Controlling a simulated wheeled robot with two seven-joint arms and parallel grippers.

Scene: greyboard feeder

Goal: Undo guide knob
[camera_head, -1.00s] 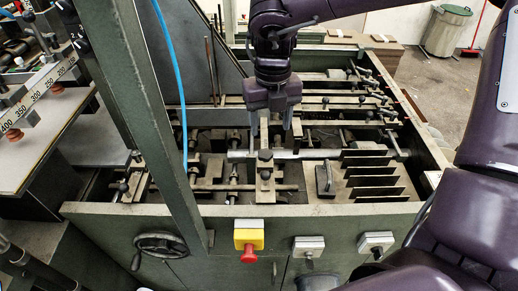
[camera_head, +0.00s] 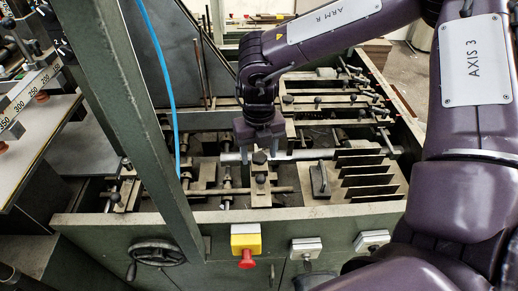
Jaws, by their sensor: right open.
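A dark guide knob (camera_head: 260,158) sits on top of an upright metal guide block (camera_head: 261,186) in the middle of the machine bed. My right gripper (camera_head: 261,150) points down close over the knob, with its jaws apart. One finger shows on each side of the knob's top in the picture. I cannot tell whether the fingers touch it or how deep they reach. My left gripper is not in view.
A row of upright plates (camera_head: 368,172) and a black handle (camera_head: 320,180) stand to the right. The green front wall carries a red stop button (camera_head: 247,259). A slanted green post (camera_head: 150,130) and blue cable (camera_head: 166,80) are left.

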